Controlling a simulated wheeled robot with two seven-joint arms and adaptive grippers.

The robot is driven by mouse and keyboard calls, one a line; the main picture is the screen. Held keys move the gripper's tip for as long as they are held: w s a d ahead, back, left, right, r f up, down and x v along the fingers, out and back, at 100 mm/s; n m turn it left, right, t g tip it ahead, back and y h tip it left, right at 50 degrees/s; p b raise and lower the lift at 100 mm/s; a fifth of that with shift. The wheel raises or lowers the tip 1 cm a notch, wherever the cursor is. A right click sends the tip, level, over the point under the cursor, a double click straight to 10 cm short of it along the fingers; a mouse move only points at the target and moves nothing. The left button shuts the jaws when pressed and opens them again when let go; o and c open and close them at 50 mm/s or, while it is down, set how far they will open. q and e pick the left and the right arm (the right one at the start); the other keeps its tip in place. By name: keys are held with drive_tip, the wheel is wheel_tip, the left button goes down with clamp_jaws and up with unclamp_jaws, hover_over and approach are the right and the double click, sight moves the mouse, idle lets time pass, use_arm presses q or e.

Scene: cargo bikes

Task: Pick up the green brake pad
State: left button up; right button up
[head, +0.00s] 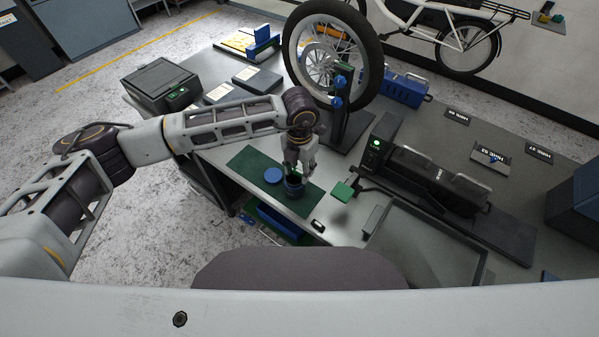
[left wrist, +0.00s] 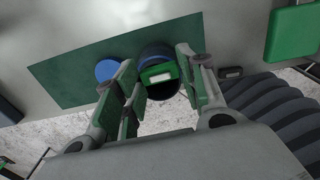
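A small green block with a pale label (left wrist: 158,75), which looks like the green brake pad, stands in the mouth of a dark blue round cup (left wrist: 157,54). The cup (head: 293,190) stands on a dark green mat (head: 248,160) near the table's front edge. My left gripper (head: 297,168) points down over the cup. In the left wrist view the fingers of my left gripper (left wrist: 156,64) are apart, one on each side of the block, with visible gaps. In the head view the block is mostly hidden by the fingers. My right gripper is not in view.
A blue round lid (head: 273,175) lies beside the cup. A green square piece (head: 343,192) is to the right. A wheel on a stand (head: 333,55) rises behind my gripper. A black case (head: 435,180) and grey tray (head: 425,245) fill the right side.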

sight(300, 172)
use_arm(q)
drive_tip(key=shift+c, duration=1.2)
wheel_tip(300, 172, up, 10)
drive_tip(key=b, duration=0.2)
drive_tip(key=shift+s+p, duration=0.15)
drive_tip(key=shift+p, duration=0.25)
